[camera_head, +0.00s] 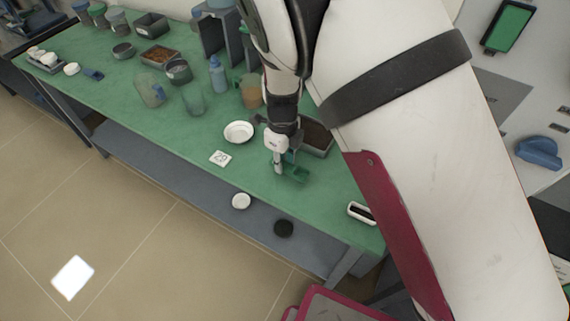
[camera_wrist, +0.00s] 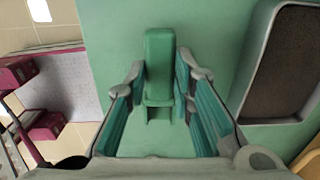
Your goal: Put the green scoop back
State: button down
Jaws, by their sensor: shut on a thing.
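The green scoop (camera_head: 296,173) is low over the green tabletop in the head view. In the wrist view, the scoop (camera_wrist: 160,68) lies lengthwise between the fingertips, pointing away from the palm. My gripper (camera_head: 281,168) is shut on it, with one finger at each side in the wrist view (camera_wrist: 160,82). The scoop's far end and any contact with the table are hard to tell. A grey tray with dark brown contents (camera_head: 318,137) is just behind the gripper, partly hidden by my arm. The tray (camera_wrist: 252,62) is right of the scoop in the wrist view.
A white dish (camera_head: 238,132) and a numbered white card (camera_head: 220,158) are left of the gripper. Cups, a bottle (camera_head: 217,75) and a grey stand (camera_head: 213,38) are farther back.

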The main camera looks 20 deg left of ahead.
notch_tip(320, 180, down, 2)
jog(key=shift+w+f+b, duration=0.15)
jog(key=shift+b, duration=0.5)
jog(key=shift+f, duration=0.1)
jog(key=c, duration=1.4)
grip_release()
jog(key=shift+o, duration=0.2)
notch_tip(320, 180, up, 12)
jog(key=shift+p, duration=0.35)
